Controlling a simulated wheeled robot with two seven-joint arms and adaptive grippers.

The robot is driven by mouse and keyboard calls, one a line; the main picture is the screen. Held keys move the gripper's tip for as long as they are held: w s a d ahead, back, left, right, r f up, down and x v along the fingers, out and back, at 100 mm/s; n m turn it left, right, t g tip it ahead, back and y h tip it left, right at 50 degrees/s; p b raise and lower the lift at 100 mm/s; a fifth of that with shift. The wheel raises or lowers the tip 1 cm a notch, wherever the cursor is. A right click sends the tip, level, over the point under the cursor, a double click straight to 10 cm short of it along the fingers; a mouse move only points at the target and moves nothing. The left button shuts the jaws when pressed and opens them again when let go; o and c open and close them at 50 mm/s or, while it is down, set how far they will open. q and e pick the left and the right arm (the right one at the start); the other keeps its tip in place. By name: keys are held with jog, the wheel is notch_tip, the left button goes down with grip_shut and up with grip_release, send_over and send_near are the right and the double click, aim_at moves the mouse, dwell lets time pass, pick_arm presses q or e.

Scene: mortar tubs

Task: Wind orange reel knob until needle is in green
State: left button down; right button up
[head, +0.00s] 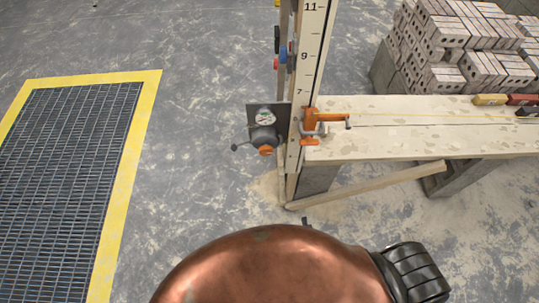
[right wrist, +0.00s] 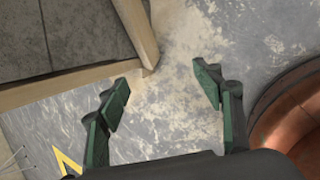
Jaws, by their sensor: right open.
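The reel (head: 262,135) is mounted low on the upright post, beside the left end of the plank bench. Its orange knob (head: 266,151) faces forward, with a small dark crank handle sticking out to the left. Above the knob a small round gauge (head: 265,117) sits on a grey plate; its needle is too small to read. My right gripper (right wrist: 162,80) is open and empty in the right wrist view, over the concrete floor near a wooden post foot. The knob does not show in that view. My left gripper is not in view.
The numbered upright post (head: 309,60) rises beside the reel. An orange clamp (head: 325,119) grips the plank bench (head: 400,145). A wooden brace (head: 370,184) runs low in front. Bricks (head: 470,45) are stacked behind. A yellow-edged grate (head: 65,160) lies left; floor between is clear.

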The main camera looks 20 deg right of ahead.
jog(key=w+a+r+n+t, duration=0.3)
jog(key=w+r+n, duration=0.1)
jog(key=w+r, duration=0.4)
jog(key=n+t+h, duration=0.2)
jog(key=n+t, duration=0.7)
send_near(266, 153)
jog(key=w, duration=0.2)
jog(key=x, duration=0.5)
jog(key=shift+w+d+r+b, duration=0.15)
jog(key=shift+w+d+b, duration=0.15)
jog(key=shift+d, duration=0.15)
jog(key=shift+w+d, duration=0.15)
jog(key=shift+w, duration=0.3)
jog(key=shift+c, duration=0.7)
jog(key=c, duration=1)
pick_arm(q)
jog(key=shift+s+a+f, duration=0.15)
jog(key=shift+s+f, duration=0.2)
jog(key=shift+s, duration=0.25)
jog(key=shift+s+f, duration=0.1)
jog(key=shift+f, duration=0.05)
